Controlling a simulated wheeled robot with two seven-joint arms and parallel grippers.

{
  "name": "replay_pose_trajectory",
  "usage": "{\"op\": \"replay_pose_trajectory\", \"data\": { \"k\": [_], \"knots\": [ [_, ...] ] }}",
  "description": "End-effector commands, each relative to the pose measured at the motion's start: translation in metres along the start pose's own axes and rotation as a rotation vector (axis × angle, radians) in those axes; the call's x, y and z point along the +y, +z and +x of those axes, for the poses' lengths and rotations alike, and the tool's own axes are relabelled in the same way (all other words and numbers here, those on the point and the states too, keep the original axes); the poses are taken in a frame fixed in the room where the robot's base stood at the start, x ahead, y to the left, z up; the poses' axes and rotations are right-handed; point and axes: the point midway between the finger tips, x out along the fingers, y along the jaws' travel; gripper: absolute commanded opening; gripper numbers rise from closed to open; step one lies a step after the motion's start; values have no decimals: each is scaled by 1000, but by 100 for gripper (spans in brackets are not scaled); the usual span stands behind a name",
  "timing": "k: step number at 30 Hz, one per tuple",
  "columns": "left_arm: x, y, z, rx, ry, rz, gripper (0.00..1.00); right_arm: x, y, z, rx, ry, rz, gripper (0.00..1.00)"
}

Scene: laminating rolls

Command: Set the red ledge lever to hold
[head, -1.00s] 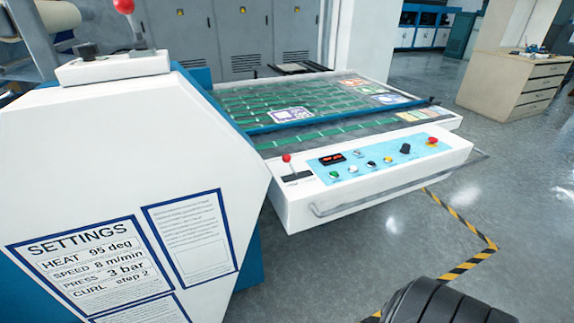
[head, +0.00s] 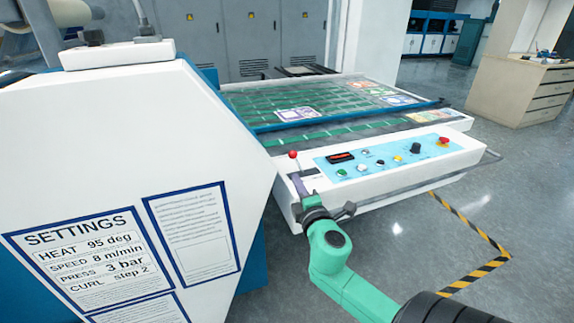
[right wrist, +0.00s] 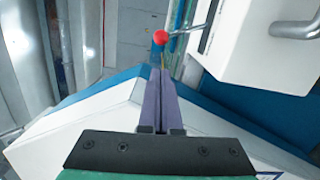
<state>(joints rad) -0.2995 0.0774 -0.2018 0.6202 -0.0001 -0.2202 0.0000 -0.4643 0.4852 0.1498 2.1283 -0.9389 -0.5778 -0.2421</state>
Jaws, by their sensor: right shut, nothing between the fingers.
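The red ledge lever (head: 292,154) has a red ball knob and stands at the left end of the white control ledge. Its lower part is partly hidden by my right gripper (head: 295,178), whose purple fingers point up toward it from the front. In the right wrist view the closed fingers (right wrist: 160,70) lie side by side, and the red knob (right wrist: 160,37) shows just beyond their tips. The fingers hold nothing. I cannot tell whether they touch the lever. My left gripper is out of view.
A settings placard (head: 90,255) is on the white machine housing (head: 130,130) at left. Knobs and buttons fill the blue panel (head: 390,155) right of the lever. A grey rail (head: 430,175) runs along the ledge front. Open floor (head: 400,235) lies before it.

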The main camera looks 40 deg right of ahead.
Motion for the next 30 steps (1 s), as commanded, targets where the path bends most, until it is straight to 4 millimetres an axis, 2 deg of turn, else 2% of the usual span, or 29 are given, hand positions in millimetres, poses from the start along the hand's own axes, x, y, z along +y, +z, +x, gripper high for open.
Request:
{"op": "replay_pose_trajectory", "data": {
  "k": [8,11,24,30],
  "knots": [
    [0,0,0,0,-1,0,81,0,-1,1,3,1,-3,0],
    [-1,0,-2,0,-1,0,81,0,-1,8,4,1,-4,0],
    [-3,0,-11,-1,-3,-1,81,0,-1,89,2,0,-2,0],
    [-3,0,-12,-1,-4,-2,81,-1,-1,101,4,-1,0,0]
  ]
}}
